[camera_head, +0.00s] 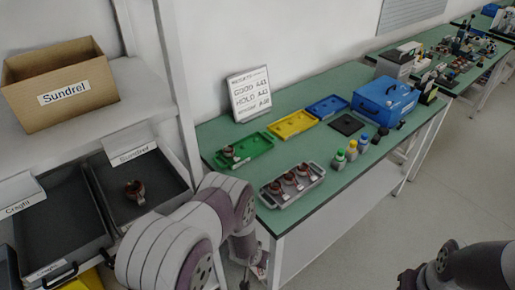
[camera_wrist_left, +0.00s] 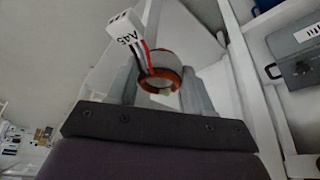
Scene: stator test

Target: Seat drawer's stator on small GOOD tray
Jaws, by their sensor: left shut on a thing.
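My left gripper (camera_wrist_left: 163,88) is shut on a stator (camera_wrist_left: 172,75), a copper-and-grey ring with black, white and red wires and a white connector marked A45. In the head view my left arm reaches down beside the table's near corner, and the gripper is small and partly hidden there. Another stator (camera_head: 135,190) lies in the open Sundrel drawer (camera_head: 170,200). A small green tray (camera_head: 258,145) on the table has one stator (camera_head: 230,152) at its left end. My right arm shows at the lower right; its fingers are not seen.
A grey tray (camera_head: 273,200) with several stators sits at the table's near edge. Yellow (camera_head: 292,124) and blue (camera_head: 328,105) trays, bottles (camera_head: 351,150) and a blue case (camera_head: 385,100) stand beyond. A sign (camera_head: 249,94) leans at the wall. A shelf post stands left of the table.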

